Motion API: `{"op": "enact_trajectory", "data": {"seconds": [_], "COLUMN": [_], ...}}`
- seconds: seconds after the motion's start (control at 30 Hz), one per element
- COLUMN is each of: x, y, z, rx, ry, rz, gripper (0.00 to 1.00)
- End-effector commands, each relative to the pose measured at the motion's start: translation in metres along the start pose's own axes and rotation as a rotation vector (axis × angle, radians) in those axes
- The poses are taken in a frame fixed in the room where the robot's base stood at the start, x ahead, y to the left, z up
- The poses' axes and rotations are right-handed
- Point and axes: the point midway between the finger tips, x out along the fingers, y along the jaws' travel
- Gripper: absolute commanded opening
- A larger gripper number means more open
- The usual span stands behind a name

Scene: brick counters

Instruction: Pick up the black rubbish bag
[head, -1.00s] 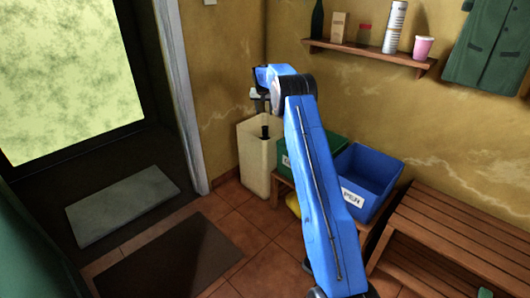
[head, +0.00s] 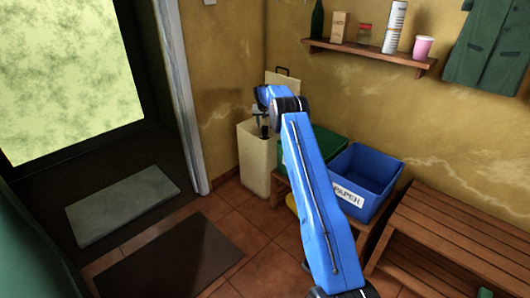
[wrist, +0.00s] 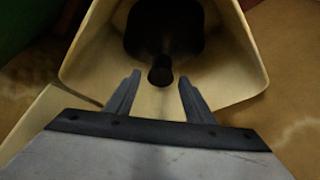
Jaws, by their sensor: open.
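The black rubbish bag (wrist: 165,28) sits inside a tall cream bin (head: 256,170). In the wrist view its narrow tied neck (wrist: 160,72) points toward my gripper. In the head view only a small dark part of the bag (head: 264,131) shows at the bin's mouth. My gripper (wrist: 158,92) is open and empty, above the bin's opening. Its two fingertips are apart, one on each side of the line of the neck, which lies just beyond them. I cannot tell that either finger touches the bag. Most of the bag is hidden by the bin wall in the head view.
A green crate (head: 325,146) and a blue crate labelled paper (head: 368,170) stand right of the bin. A cream panel with a dark handle (head: 283,71) is behind my wrist. The door frame (head: 180,100) is left. A shelf (head: 370,55) hangs above. Floor in front is open.

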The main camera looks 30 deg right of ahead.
Motion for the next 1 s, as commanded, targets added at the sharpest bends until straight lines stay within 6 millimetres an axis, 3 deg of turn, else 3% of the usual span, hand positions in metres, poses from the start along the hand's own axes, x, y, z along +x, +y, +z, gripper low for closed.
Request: {"op": "enact_trajectory", "data": {"seconds": [0.4, 0.67, 0.87, 1.0], "x": [0.046, 0.049, 0.049, 0.049], "y": [-0.001, -0.001, -0.001, -0.001], "z": [0.001, 0.002, 0.002, 0.002], "rx": [0.000, 0.000, 0.000, 0.000], "ry": [0.000, 0.000, -0.001, -0.001], "rz": [0.000, 0.000, 0.000, 0.000], "gripper": [0.49, 0.49, 0.03, 0.00]}}
